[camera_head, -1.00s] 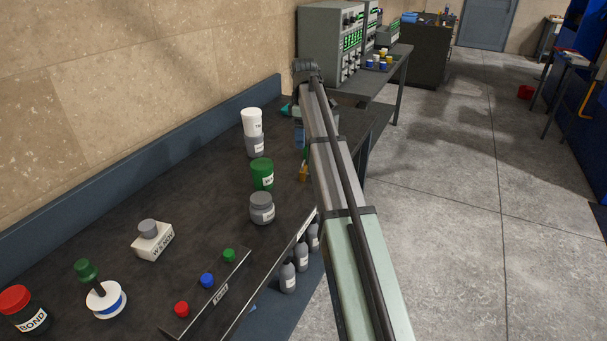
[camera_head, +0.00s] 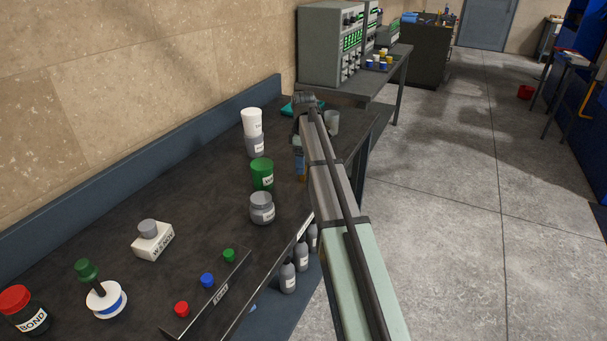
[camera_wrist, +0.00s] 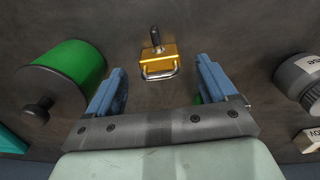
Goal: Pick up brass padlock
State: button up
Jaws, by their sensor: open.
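The brass padlock (camera_wrist: 158,58) lies on the dark benchtop in the wrist view. It has a golden body and a silver shackle on the side toward the gripper. A dark piece sticks out of its far side. My gripper (camera_wrist: 161,66) is open, with one blue finger to the left and one to the right of the padlock. The padlock shows in the gap between the fingertips, and I see no contact. The height of the fingers above the bench is hard to tell. In the head view my arm hides most of the gripper and the padlock.
A green roll (camera_wrist: 78,65) on a dark spool lies left of the gripper. In the head view, a green jar (camera_head: 262,174), a grey jar (camera_head: 262,208) and a white-topped container (camera_head: 252,123) stand near the arm.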

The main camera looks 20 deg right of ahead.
notch_tip(320, 180, down, 4)
jog(key=shift+f, duration=0.1)
jog(key=shift+c, duration=0.3)
jog(key=c, duration=1.2)
jog(key=shift+o, duration=0.2)
jog(key=shift+r, duration=0.2)
